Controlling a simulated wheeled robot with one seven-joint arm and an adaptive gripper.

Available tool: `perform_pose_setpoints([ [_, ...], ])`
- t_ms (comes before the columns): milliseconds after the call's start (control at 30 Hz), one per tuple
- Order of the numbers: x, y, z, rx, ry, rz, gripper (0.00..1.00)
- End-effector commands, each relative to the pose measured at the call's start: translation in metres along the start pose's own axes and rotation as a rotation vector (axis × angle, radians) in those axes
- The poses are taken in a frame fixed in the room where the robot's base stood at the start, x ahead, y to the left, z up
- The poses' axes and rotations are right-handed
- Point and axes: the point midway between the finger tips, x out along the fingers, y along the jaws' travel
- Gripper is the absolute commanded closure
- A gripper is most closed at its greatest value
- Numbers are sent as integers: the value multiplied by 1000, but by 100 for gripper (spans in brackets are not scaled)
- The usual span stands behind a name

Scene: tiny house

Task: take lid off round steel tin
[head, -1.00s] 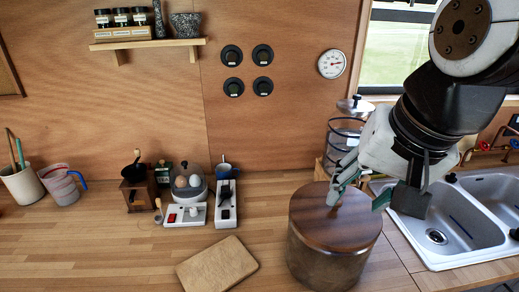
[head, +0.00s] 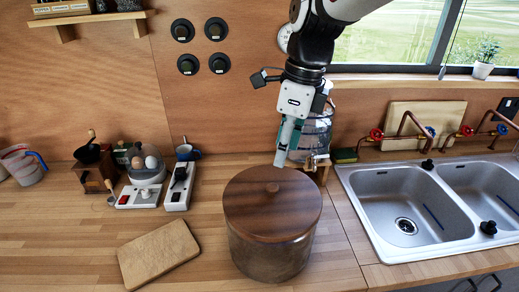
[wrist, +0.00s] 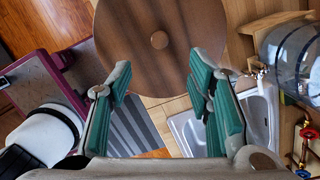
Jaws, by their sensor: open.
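The round steel tin (head: 268,258) stands upright on the wooden counter, with its brown wooden lid (head: 245,208) seated on top. A small round knob (head: 272,187) sits at the lid's centre. In the wrist view the lid (wrist: 185,25) fills the upper middle, with its knob (wrist: 159,40) beyond the fingertips. My gripper (head: 284,158) is above the back edge of the lid in the head view. Its green-padded fingers (wrist: 160,82) are spread wide in the wrist view, with nothing between them. The tin's body is hidden under the lid in the wrist view.
A cutting board (head: 158,253) lies left of the tin. A double sink (head: 405,205) is to the right. A glass dispenser (head: 316,135) stands behind, close to my gripper. An egg cooker (head: 147,170) is at back left.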

Motion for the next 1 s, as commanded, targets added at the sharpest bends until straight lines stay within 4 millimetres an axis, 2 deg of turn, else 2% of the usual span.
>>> perform_pose_setpoints([
  [100,25,1,-1,-2,3,4,54],
  [300,54,1,0,-3,1,2,54],
  [533,69,1,0,-3,1,1,54],
  [800,106,1,1,-4,2,1,54],
  [1000,114,0,1,-4,0,-1,54],
])
